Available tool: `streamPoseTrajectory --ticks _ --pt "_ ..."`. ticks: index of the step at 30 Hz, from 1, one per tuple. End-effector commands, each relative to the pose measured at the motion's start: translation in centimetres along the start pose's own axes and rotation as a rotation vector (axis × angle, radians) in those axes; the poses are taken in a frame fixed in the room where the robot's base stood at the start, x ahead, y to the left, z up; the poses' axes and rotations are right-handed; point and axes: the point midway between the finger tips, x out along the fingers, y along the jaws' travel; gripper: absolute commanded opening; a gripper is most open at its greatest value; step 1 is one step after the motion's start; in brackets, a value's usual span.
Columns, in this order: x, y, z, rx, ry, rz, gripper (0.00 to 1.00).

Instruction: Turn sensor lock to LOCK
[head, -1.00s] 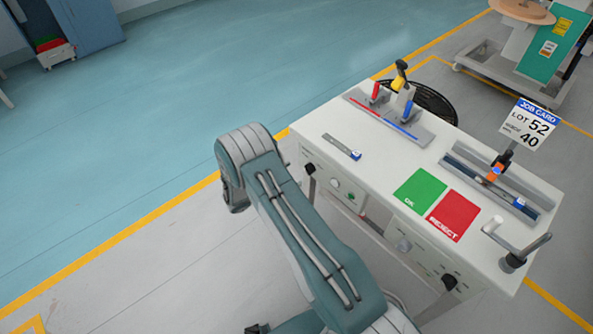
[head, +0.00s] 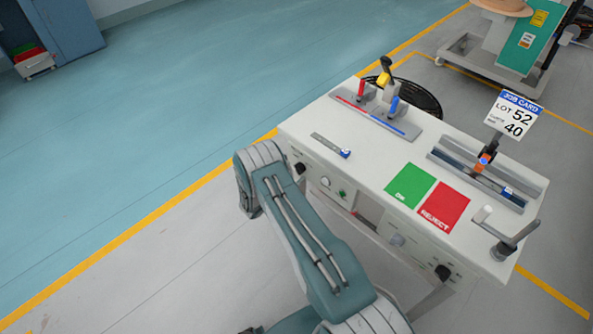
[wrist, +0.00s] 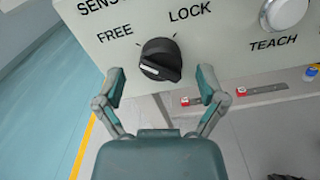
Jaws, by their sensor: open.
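The sensor lock knob (wrist: 160,58) is black and sits on the white front panel, below and between the words FREE and LOCK. A white mark shows on its lower-left part; I cannot tell surely which word it selects. My gripper (wrist: 159,80) is open, with one finger on each side below the knob and nothing held. The fingertips look apart from the knob, though depth is hard to judge. In the head view the knob (head: 300,168) is at the left end of the station's front, close to my arm; my gripper is hidden there.
A round pale button (wrist: 285,13) marked TEACH is right of the knob. The station top (head: 365,160) carries a green OK pad (head: 410,185), a red REJECT pad (head: 444,207) and a crank (head: 508,240). Another black knob (head: 443,272) is at the front right. Floor to the left is clear.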

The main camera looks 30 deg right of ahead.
Motion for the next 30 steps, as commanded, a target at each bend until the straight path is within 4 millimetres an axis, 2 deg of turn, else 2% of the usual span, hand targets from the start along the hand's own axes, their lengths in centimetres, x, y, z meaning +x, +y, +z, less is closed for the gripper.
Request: streamPoseTrajectory --ticks 4,11,12,17,18,30 --pt "0.96 -0.05 -0.01 0.000 0.000 -0.001 0.90" --pt "1.06 -0.03 -0.01 0.000 0.001 0.000 0.90" --pt "1.06 -0.02 -0.01 0.000 0.001 0.000 0.86" --pt "1.04 -0.01 0.00 0.000 0.001 0.000 0.14" --pt "1.05 -0.01 0.00 0.000 0.001 0.000 0.08" --pt "1.08 0.04 0.04 0.040 0.000 0.000 0.08"
